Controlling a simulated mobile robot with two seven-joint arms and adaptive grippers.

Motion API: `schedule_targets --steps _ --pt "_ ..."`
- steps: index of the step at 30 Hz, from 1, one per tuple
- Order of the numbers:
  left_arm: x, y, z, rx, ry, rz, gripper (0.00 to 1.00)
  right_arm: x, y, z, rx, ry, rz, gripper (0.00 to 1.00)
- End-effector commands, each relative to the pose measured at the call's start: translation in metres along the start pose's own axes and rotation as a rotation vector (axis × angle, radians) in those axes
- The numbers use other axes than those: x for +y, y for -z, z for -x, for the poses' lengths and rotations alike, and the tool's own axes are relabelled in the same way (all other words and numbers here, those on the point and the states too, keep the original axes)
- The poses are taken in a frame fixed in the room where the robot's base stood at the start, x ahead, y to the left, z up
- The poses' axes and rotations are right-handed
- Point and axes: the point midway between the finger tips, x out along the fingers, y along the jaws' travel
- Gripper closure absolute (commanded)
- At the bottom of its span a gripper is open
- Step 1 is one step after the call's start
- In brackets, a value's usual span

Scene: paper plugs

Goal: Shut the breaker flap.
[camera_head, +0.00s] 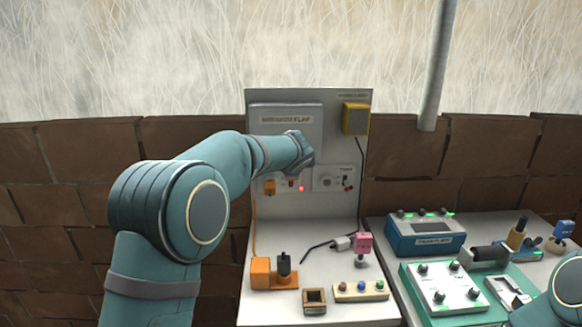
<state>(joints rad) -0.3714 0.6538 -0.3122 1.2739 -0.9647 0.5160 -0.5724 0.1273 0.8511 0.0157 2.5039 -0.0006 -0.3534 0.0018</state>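The breaker flap (285,119) is a pale grey labelled panel on the upper left of an upright grey board (345,212). I cannot tell whether it lies flush with the board. My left gripper (306,158) is at the flap's lower right part, its arm crossing in front of the lower flap. I cannot tell whether it touches the flap, and its fingers are too small and turned away to tell open from shut. Below it show small orange parts (270,187) and a lit red lamp (301,188). Of my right arm only a link shows at the lower right corner.
A yellow box (355,118) and a round socket plate (326,178) are on the board. Below are an orange block (261,272), a pink plug (363,243) and a button strip (360,290). A blue device (425,236) and green-white panel (445,288) stand right.

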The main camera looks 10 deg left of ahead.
Motion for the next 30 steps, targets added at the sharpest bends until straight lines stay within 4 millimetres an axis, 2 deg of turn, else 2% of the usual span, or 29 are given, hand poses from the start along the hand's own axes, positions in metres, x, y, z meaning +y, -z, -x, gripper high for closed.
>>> schedule_targets --steps 10,30 --pt "0.0008 -0.0003 -0.0082 -0.001 -0.003 0.000 1.00 -0.0007 -0.0005 0.0019 -0.002 0.000 0.000 0.69" --pt "0.0036 -0.0007 -0.0077 -0.003 -0.005 -0.001 1.00 0.0004 -0.0004 -0.0009 -0.001 0.000 0.000 0.69"
